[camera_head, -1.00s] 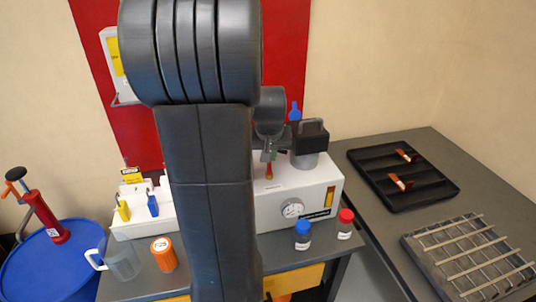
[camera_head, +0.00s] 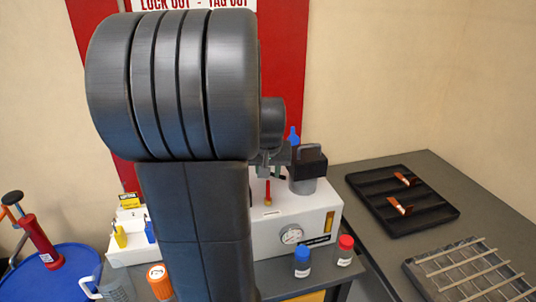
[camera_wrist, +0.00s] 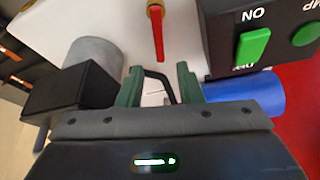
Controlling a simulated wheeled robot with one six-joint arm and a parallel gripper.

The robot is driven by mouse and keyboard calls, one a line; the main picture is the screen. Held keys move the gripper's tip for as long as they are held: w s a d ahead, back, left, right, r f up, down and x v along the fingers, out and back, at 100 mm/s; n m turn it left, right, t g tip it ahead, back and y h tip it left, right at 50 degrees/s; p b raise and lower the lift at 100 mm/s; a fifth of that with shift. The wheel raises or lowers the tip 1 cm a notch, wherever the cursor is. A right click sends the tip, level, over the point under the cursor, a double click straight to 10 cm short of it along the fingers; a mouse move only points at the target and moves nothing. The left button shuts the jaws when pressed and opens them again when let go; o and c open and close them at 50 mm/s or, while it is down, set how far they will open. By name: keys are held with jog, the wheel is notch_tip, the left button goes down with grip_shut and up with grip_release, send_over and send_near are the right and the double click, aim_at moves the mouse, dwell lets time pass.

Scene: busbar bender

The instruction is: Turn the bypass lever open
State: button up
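The bypass lever appears to be a small red lever (camera_head: 268,190) with a brass-coloured base, upright on the white pump unit (camera_head: 318,217). In the wrist view the red lever (camera_wrist: 158,35) lies ahead of my fingertips, slightly left of centre between them, and is not touched. My gripper (camera_wrist: 159,72) is open, its two green fingers apart. A thin black bent rod shows between them; I cannot tell what it belongs to. In the head view my arm hides much of the unit and part of my gripper (camera_head: 270,168).
A grey cylinder with a black block (camera_head: 307,160) stands right of the lever. In the wrist view a black box with a green ON switch (camera_wrist: 253,42) is close by on the right, above a blue cylinder (camera_wrist: 255,95). Blue-capped (camera_head: 302,262) and red-capped (camera_head: 345,250) bottles stand in front.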

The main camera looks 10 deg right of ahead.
aim_at(267, 197)
jog(key=v, duration=0.9)
jog(key=shift+s+r, duration=0.1)
jog(key=shift+n, duration=0.3)
grip_shut()
jog(key=w+a+f+n+g+h, duration=0.15)
jog(key=w+n, duration=0.25)
jog(key=n, duration=0.5)
jog(key=w+a+f+n+g, duration=0.2)
jog(key=w+f+n+g, duration=0.1)
jog(key=n, duration=0.5)
jog(key=x, duration=0.9)
jog(key=shift+d+p, duration=0.2)
jog(key=shift+p, duration=0.15)
